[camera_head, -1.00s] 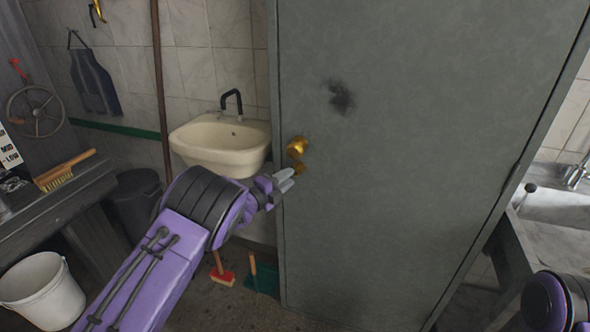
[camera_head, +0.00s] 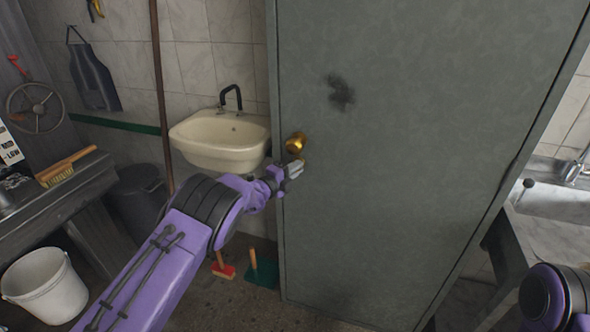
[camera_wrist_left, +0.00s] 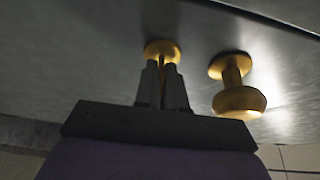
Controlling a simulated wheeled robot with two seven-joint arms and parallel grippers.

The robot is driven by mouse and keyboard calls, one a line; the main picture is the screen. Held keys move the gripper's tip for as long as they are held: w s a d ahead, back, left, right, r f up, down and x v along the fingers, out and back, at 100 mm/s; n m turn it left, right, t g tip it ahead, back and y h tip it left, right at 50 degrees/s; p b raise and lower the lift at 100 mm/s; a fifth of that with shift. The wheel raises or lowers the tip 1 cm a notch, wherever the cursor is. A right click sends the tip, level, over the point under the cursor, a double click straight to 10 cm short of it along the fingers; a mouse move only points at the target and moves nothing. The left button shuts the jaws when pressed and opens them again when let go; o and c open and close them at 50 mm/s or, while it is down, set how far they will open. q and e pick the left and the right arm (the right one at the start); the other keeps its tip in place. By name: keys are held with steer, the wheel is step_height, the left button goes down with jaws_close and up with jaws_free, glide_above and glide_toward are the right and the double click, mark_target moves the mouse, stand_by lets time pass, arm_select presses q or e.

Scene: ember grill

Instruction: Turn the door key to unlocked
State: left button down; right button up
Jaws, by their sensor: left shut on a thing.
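The grey door (camera_head: 400,150) fills the middle of the head view, with a round brass knob (camera_head: 296,143) near its left edge. My left gripper (camera_head: 294,170) is at the door face just below the knob. In the left wrist view, my left gripper (camera_wrist_left: 162,88) has its fingers closed together at a brass key (camera_wrist_left: 162,62) in a round brass plate, beside the knob (camera_wrist_left: 238,100). The fingers hide most of the key, so its angle cannot be told. My right arm (camera_head: 555,298) shows at the lower right, but its gripper is out of view.
A cream washbasin (camera_head: 220,140) with a dark tap is on the tiled wall left of the door. A workbench with a brush (camera_head: 68,166), a white bucket (camera_head: 45,287) and a dark bin (camera_head: 138,200) are at the left. A metal sink (camera_head: 560,203) stands at the right.

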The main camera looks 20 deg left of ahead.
arm_select(q)
steer(key=shift+f+n+b, duration=0.15)
steer(key=shift+n+b, duration=0.15)
steer(key=shift+b, duration=0.2)
steer(key=n+t+b, duration=0.1)
steer(key=n+b, duration=0.2)
steer(key=n+t+b, duration=0.2)
steer(key=n+b, duration=0.1)
steer(key=b, duration=0.1)
steer(key=shift+f+n+b, duration=0.15)
steer(key=shift+n+b, duration=0.15)
steer(key=shift+n, duration=0.1)
steer(key=shift+n+t+y+b, duration=0.4)
steer(key=shift+n+b, duration=0.4)
steer(key=shift+n, duration=0.4)
steer(key=n+y+b, duration=0.1)
steer(key=n, duration=0.2)
steer(key=n+t+y+b, duration=0.1)
steer(key=n+b, duration=0.1)
steer(key=shift+n+t, duration=0.3)
steer(key=shift+n, duration=0.1)
steer(key=shift+r+n+t+y+b, duration=0.15)
steer(key=shift+n+y+b, duration=0.25)
steer(key=shift+n+y, duration=0.9)
steer(key=shift+r+n+t+y+b, duration=0.15)
steer(key=shift+n+y+b, duration=0.35)
steer(key=shift+n, duration=1.8)
steer(key=c, duration=1.3)
jaws_free()
